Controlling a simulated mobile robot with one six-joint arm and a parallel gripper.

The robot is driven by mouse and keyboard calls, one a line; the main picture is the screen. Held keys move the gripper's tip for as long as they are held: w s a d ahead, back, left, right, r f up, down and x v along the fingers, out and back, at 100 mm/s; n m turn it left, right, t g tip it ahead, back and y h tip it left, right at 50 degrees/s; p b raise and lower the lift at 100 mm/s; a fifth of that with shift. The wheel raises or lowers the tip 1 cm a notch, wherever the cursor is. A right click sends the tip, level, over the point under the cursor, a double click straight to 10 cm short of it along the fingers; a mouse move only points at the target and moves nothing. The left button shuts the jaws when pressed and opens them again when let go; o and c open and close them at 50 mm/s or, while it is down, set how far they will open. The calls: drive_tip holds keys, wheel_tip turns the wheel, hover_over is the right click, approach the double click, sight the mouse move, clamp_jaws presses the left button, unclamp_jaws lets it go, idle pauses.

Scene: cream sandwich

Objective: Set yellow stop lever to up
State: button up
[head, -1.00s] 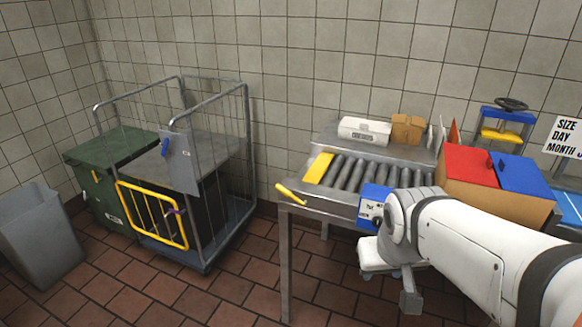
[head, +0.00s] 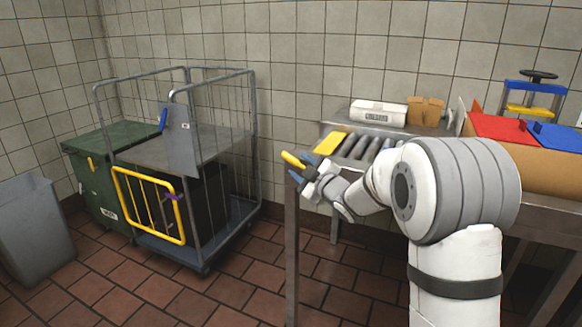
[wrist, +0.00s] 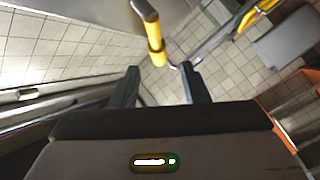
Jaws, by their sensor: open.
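The yellow stop lever (head: 293,160) sticks out at the left front corner of the roller conveyor table and points left, tilted slightly up toward its free end. My gripper (head: 304,169) is open at the lever, with its fingertips close beside it in the head view. In the wrist view the lever (wrist: 152,35) reaches from the top edge down toward the gap between the two open fingers (wrist: 158,83). Its lower end sits just beyond the fingertips. I cannot tell whether a finger touches it. My arm hides the lever's base and much of the table front.
The roller conveyor (head: 358,146) has a yellow plate (head: 329,143) at its left end. A wire cage trolley (head: 217,155) with a yellow gate stands to the left, beside a green bin (head: 90,172) and a grey bin (head: 35,230). Tiled floor lies clear between trolley and table.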

sight(291, 160)
drive_tip(key=x, duration=0.7)
drive_tip(key=shift+b, duration=0.3)
drive_tip(key=shift+c, duration=0.3)
clamp_jaws()
